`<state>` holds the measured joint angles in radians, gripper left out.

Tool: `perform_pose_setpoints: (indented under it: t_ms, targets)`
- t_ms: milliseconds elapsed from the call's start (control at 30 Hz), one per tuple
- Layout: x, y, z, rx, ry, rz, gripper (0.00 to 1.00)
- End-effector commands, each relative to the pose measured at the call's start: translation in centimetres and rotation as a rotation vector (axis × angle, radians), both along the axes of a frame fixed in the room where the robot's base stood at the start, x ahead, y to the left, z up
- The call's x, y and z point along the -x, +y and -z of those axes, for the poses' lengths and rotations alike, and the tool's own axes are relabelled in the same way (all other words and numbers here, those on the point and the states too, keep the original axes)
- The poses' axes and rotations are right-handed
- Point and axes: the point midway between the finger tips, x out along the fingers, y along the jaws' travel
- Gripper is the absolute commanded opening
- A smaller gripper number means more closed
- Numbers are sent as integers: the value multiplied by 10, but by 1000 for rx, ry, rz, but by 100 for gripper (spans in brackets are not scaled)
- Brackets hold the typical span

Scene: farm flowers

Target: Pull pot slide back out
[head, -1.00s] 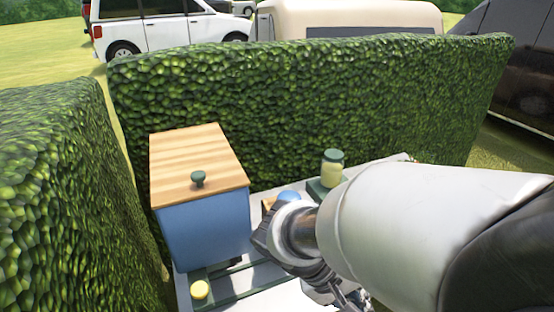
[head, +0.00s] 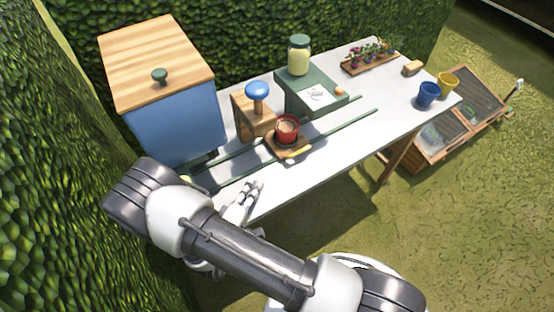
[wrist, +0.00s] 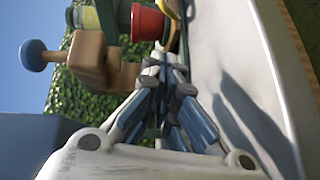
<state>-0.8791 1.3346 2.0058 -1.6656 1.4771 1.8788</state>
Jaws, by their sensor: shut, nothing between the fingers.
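The pot slide (head: 275,146) is a small wooden tray between two green rails (head: 230,174) on a white table. A red pot (head: 287,128) with brown fill stands upright on it, and a yellow handle (head: 298,154) shows at its front edge. My gripper (head: 252,190) is over the near table edge, left of the slide and apart from it in the head view. Its fingers are shut and empty. In the wrist view the fingertips (wrist: 158,62) point towards the red pot (wrist: 148,22), with a yellow part (wrist: 175,35) just beyond.
A blue box (head: 180,120) with a wooden lid stands at the left. A wooden block with blue knob (head: 257,98) stands behind the slide. A green stand (head: 310,97) holds a jar (head: 299,55). Hedges border the back and left.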

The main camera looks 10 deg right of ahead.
Motion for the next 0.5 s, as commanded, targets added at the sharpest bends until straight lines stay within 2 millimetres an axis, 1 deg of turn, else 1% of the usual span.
perform_pose_setpoints:
  t_ms: [67, 167, 267, 500]
  targets:
    - [-2, -1, 3, -2, -2, -8, 0]
    - [-11, -7, 5, -3, -4, -5, 0]
    - [-25, -18, 7, -3, -4, -2, 0]
    - [-68, -49, 13, -3, -4, 0, 0]
